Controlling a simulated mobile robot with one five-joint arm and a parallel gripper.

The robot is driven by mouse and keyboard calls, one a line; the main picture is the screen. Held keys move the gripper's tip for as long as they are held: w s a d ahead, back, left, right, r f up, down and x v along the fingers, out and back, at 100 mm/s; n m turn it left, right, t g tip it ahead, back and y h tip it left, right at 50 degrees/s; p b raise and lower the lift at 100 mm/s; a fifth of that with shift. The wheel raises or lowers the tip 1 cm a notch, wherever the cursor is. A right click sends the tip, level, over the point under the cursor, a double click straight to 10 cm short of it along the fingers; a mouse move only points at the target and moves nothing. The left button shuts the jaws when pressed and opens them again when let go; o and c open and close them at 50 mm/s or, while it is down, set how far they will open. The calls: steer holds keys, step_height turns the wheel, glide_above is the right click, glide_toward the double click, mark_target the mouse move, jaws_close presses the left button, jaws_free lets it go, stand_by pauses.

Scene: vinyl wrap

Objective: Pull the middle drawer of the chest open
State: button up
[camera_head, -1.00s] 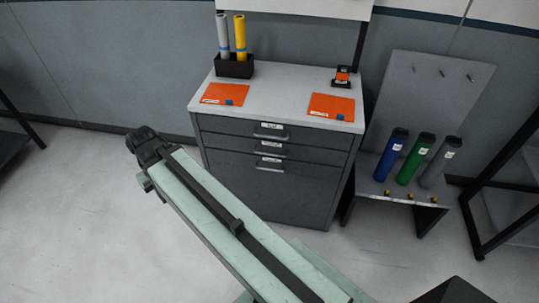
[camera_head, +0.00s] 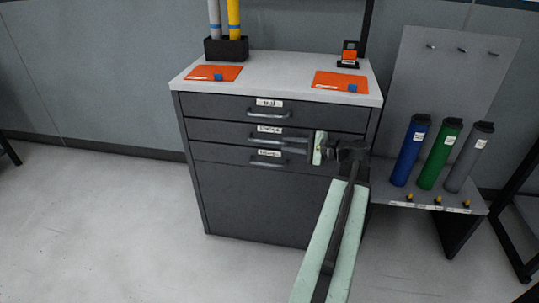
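The dark grey chest (camera_head: 255,205) stands ahead with a light grey top. Its three drawers lie one above another, and all look shut. The middle drawer (camera_head: 218,132) has a bar handle (camera_head: 266,141) with a white label above it. My gripper (camera_head: 296,146) points left in front of the right half of the middle drawer, close to the right end of that handle. Its dark fingers blend with the drawer front, so I cannot tell their opening or whether they touch the handle. My wrist and arm hide the chest's right side.
Orange cards (camera_head: 341,82), a black holder with rolls (camera_head: 226,48) and a small orange-black item (camera_head: 348,56) are on the chest top. Blue, green and grey bottles (camera_head: 440,153) stand on a low stand (camera_head: 478,207) close at right. The floor at left is clear.

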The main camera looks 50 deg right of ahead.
mark_target(274, 143)
steer(key=b+x, duration=0.1)
steer(key=x, duration=0.7)
steer(key=shift+b, duration=0.3)
jaws_close()
steer(key=shift+s, duration=0.1)
stand_by(0.8)
